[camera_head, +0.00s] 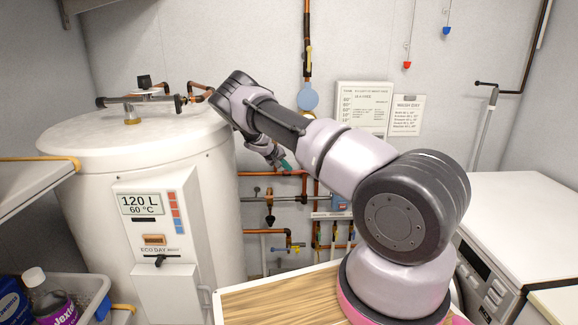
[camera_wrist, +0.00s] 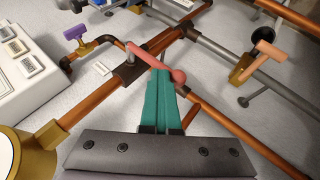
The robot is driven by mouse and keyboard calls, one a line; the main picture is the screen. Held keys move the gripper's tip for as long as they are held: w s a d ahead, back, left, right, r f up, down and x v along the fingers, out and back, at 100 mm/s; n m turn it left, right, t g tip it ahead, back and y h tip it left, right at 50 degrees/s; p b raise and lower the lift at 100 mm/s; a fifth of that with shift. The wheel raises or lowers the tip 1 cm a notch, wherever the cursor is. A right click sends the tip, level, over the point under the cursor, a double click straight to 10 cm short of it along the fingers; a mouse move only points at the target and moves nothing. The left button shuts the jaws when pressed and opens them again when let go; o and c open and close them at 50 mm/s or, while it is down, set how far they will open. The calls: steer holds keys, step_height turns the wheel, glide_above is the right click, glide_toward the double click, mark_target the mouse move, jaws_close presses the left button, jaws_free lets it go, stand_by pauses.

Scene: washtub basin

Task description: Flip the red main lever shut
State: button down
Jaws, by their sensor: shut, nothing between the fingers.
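The red main lever (camera_wrist: 152,60) shows in the wrist view as a bar with a rounded knob at its lower right end. Its other end is by a grey pin over a dark valve body (camera_wrist: 131,70) on a copper pipe. The bar lies crosswise to that pipe. My gripper (camera_wrist: 161,78) is shut and empty, its teal fingers together. Their tips are right at the lever, close to the knob end; I cannot tell whether they touch it. In the head view my gripper (camera_head: 285,166) is low by the wall pipes, and the lever is too small to make out surely.
A purple-handled valve (camera_wrist: 76,33) and an orange-handled valve (camera_wrist: 268,52) flank the lever. Copper and grey pipes cross closely around my fingers. The white water heater (camera_head: 85,210) stands left of my arm, and a white washing machine (camera_head: 520,215) stands at the right.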

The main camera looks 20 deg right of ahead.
steer(key=shift+s+a+f, duration=0.2)
steer(key=shift+f, duration=0.4)
step_height(320, 180, up, 11)
steer(key=shift+w+d, duration=0.2)
stand_by(0.4)
stand_by(0.3)
steer(key=s+a+r+m+y, duration=0.2)
steer(key=s+r+m+y, duration=0.35)
steer(key=s+r, duration=2)
steer(key=s+a+r+t+y, duration=0.1)
steer(key=s+a+r, duration=0.1)
steer(key=s, duration=0.7)
steer(key=s+a+r+n+t+y, duration=0.1)
steer(key=s+a+r+y, duration=0.1)
steer(key=s, duration=0.6)
steer(key=s+a+r+n+t+y, duration=0.1)
steer(key=s+a+r, duration=0.3)
steer(key=s, duration=0.5)
steer(key=shift+s+a, duration=0.3)
steer(key=shift+a, duration=0.05)
